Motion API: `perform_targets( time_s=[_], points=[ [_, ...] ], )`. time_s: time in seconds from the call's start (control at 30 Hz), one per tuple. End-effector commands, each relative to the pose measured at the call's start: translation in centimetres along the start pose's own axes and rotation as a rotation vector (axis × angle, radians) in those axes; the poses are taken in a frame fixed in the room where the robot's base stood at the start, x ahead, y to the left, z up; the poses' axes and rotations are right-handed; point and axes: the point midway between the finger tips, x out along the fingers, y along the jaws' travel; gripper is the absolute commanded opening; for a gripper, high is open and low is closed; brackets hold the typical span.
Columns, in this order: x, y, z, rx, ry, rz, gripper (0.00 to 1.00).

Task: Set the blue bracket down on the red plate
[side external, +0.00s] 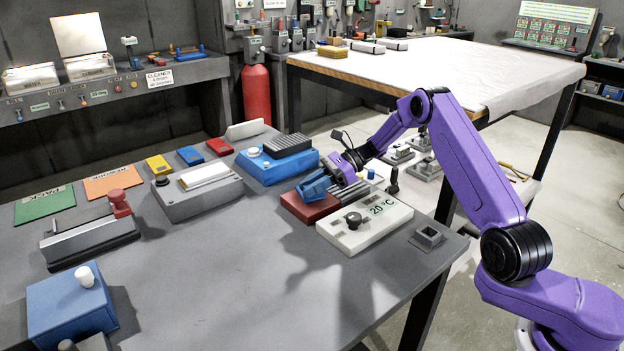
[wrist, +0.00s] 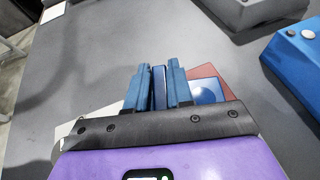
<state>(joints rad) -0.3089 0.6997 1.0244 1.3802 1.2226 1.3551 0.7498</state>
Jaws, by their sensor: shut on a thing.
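The blue bracket (side external: 314,186) is at the end of my gripper, over the red plate (side external: 300,208). My gripper (side external: 332,174) is shut on the bracket. In the wrist view, a thin upright part of the bracket (wrist: 159,88) is between the fingertips of my gripper (wrist: 157,82), and a flat blue part with a round mark lies to their right. The red plate (wrist: 208,73) shows around that flat part. I cannot tell whether the bracket touches the plate. Part of the plate is hidden under the bracket and gripper.
A white unit (side external: 366,225) with a black knob and a 20 °C display stands in front of the plate. A blue box (side external: 277,168) with a white button is behind it.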

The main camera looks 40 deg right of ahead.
Motion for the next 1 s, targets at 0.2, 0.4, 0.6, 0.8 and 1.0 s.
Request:
perform_targets(
  time_s=[0.2, 0.4, 0.6, 0.8, 1.0],
  points=[
    [0.13, -0.02, -0.28, -0.001, -0.001, -0.001, 0.0],
    [0.12, -0.02, -0.26, -0.001, -0.001, -0.001, 0.0],
    [0.15, -0.02, -0.33, -0.001, -0.001, 0.0, 0.0],
    [0.24, -0.03, -0.54, -0.001, -0.001, -0.001, 0.0],
    [0.34, -0.03, -0.77, -0.001, -0.001, -0.001, 0.0]
  ],
)
